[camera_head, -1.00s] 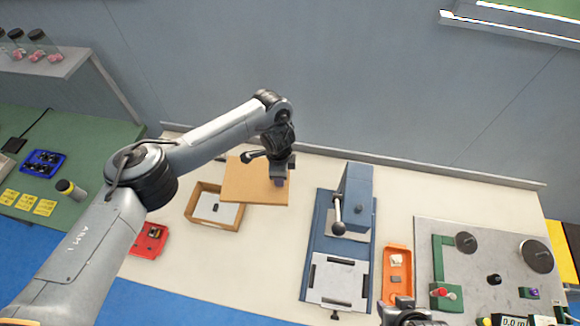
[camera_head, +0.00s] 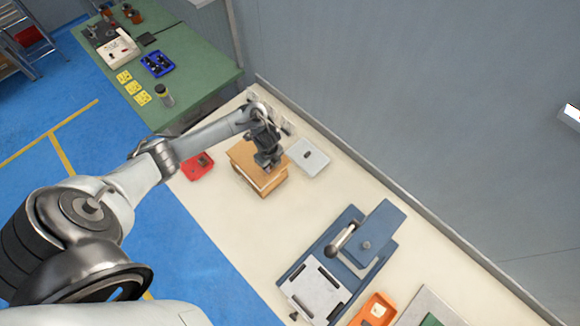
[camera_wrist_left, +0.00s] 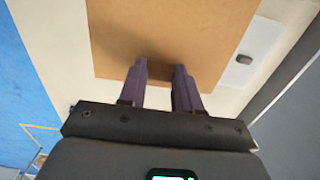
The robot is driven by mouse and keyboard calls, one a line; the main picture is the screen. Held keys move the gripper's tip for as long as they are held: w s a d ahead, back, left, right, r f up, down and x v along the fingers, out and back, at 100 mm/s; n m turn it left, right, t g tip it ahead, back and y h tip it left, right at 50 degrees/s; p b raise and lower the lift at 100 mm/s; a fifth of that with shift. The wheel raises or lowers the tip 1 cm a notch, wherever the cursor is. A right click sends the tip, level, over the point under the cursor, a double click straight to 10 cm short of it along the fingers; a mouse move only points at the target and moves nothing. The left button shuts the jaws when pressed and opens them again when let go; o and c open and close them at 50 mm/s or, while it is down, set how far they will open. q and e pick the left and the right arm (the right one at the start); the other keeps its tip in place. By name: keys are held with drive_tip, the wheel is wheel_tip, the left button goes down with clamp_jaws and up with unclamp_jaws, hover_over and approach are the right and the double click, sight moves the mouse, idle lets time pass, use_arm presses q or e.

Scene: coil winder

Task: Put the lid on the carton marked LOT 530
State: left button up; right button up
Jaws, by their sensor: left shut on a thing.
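The flat brown lid (camera_head: 245,155) is over the brown carton (camera_head: 272,189) in the head view and hides its inside. A pale strip shows between them, and I cannot tell if the lid is fully seated. The lid also fills the top middle of the left wrist view (camera_wrist_left: 125,35). My left gripper (camera_head: 267,160) is above the lid, shut on its small raised grip, and its fingers (camera_wrist_left: 160,75) show in the wrist view. No LOT marking is readable. My right gripper is out of view.
A pale grey plate with a dark knob (camera_head: 308,157) lies just right of the carton. A red tray (camera_head: 197,166) is on its left. A blue lever press (camera_head: 340,265) and an orange tray (camera_head: 374,312) stand nearer. Bare bench lies between carton and press. A wall runs behind.

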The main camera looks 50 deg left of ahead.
use_arm(q)
drive_tip(key=shift+s+a, duration=0.1)
drive_tip(key=shift+a, duration=0.2)
drive_tip(key=shift+a+f+b, duration=0.15)
drive_tip(key=shift+f+b, duration=0.1)
drive_tip(key=shift+b, duration=0.05)
wheel_tip(320, 180, down, 3)
drive_tip(key=b, duration=0.3)
drive_tip(key=shift+s+f+b, duration=0.1)
drive_tip(key=shift+f+b, duration=0.1)
drive_tip(key=shift+b, duration=0.15)
drive_tip(key=shift+f+b, duration=0.6)
drive_tip(key=shift+f, duration=0.25)
drive_tip(key=shift+r+p, duration=0.1)
drive_tip(key=shift+p, duration=0.5)
idle(0.5)
idle(0.7)
drive_tip(key=shift+f+b, duration=0.4)
drive_tip(key=shift+f, duration=0.55)
idle(1.2)
